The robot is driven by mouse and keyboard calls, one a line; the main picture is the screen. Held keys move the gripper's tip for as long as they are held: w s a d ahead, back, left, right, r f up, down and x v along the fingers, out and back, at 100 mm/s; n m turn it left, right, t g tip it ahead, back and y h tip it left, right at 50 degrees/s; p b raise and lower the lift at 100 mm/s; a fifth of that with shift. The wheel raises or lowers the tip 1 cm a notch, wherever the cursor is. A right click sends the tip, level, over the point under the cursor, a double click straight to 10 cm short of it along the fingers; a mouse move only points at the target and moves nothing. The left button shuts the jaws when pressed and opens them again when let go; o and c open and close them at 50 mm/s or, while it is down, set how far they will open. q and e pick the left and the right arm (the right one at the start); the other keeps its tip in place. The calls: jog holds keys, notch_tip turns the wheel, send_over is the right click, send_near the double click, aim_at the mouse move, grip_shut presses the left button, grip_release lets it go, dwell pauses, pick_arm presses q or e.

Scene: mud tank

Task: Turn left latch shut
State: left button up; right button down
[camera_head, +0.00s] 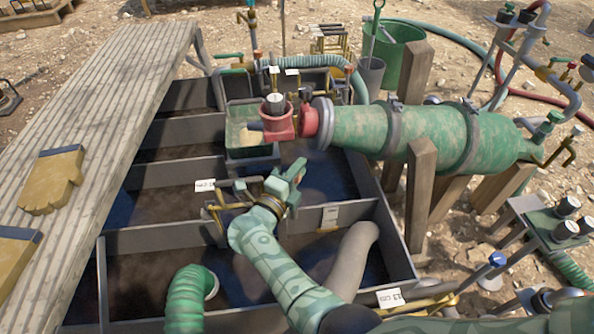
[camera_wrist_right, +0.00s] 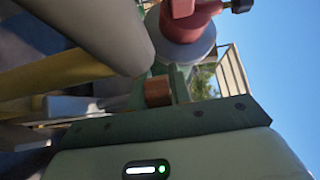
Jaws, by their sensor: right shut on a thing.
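My right gripper (camera_head: 288,178), green at the end of a patterned green arm, is over the middle of the tank. It is shut at the latch hardware, a cluster of brass and grey bars (camera_head: 222,202) just left of the gripper on a tank divider. I take this to be the left latch; the exact grip is hidden. In the right wrist view, a thick grey rounded bar (camera_wrist_right: 90,35) and a brass bar (camera_wrist_right: 55,77) lie close to the gripper. A small copper-brown block (camera_wrist_right: 158,90) sits at the gripper's dark green plate (camera_wrist_right: 190,122). My left gripper is not in view.
A red valve fitting (camera_head: 282,122) on a big green pipe (camera_head: 370,130) stands just beyond the gripper. A ribbed wooden plank (camera_head: 90,130) with work gloves (camera_head: 52,180) lies along the left. A grey pipe (camera_head: 352,262) and green hose (camera_head: 188,300) enter the dark tank in front.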

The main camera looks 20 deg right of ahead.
jog(key=shift+f, duration=0.1)
jog(key=c, duration=1.3)
grip_release()
jog(key=shift+a, duration=0.2)
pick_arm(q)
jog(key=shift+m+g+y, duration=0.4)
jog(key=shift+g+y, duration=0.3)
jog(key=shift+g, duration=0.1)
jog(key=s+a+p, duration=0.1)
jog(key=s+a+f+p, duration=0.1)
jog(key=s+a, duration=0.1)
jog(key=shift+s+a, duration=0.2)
pick_arm(e)
jog(key=v, duration=1.1)
jog(key=shift+s+a, duration=0.2)
jog(key=shift+a, duration=0.05)
